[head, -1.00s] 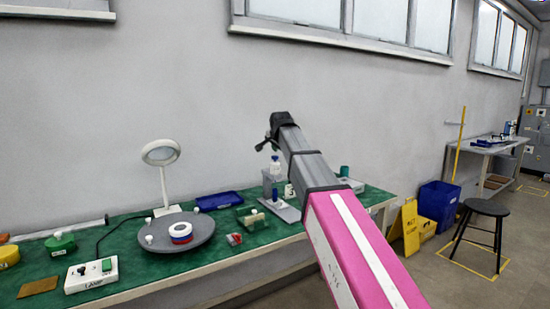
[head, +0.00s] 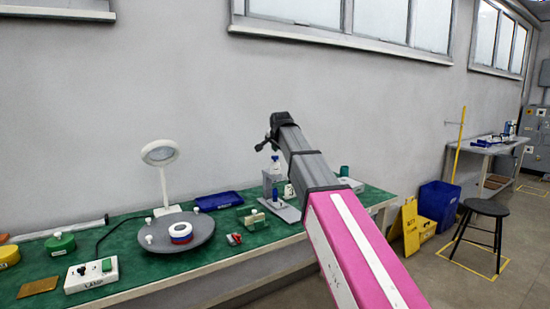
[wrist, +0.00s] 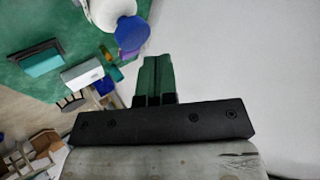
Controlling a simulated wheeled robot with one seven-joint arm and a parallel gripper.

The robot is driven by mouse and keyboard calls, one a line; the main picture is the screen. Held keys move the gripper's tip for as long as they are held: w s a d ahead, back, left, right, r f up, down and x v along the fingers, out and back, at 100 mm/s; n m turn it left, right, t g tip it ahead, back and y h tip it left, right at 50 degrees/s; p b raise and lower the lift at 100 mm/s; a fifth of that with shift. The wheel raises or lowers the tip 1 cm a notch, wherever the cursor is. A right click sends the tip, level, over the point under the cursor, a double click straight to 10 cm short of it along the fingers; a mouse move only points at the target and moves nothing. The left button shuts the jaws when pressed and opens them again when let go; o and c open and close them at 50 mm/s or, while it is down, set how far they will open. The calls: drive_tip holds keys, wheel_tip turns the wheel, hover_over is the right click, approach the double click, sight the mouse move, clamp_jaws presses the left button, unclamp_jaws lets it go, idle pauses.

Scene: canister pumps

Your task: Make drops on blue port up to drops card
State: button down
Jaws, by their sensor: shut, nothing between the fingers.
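My gripper (head: 262,146) is raised above the back right part of the green bench, near the wall. In the wrist view its two green fingers (wrist: 157,78) are together with nothing between them. A white bottle-like thing with a blue cap (wrist: 132,33) shows just beyond the fingertips, apart from them. In the head view, a clear bottle with a blue top (head: 275,163) stands below my gripper. A grey stand with a small blue part (head: 276,193) is in front of it. I cannot make out which of these is the blue port, nor pick out a drops card.
A white lamp (head: 160,154) and a grey round turntable (head: 200,236) stand on the green bench (head: 130,275). A blue tray (head: 219,200) lies behind. A white switch box (head: 91,277) is front left. A stool (head: 483,208) and blue bin (head: 438,203) stand on the floor at right.

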drive_tip(key=shift+f, duration=0.1)
drive_tip(key=shift+f, duration=0.3)
drive_tip(key=shift+f, duration=0.6)
idle(1.1)
drive_tip(key=shift+r, duration=1)
drive_tip(key=shift+r, duration=2.55)
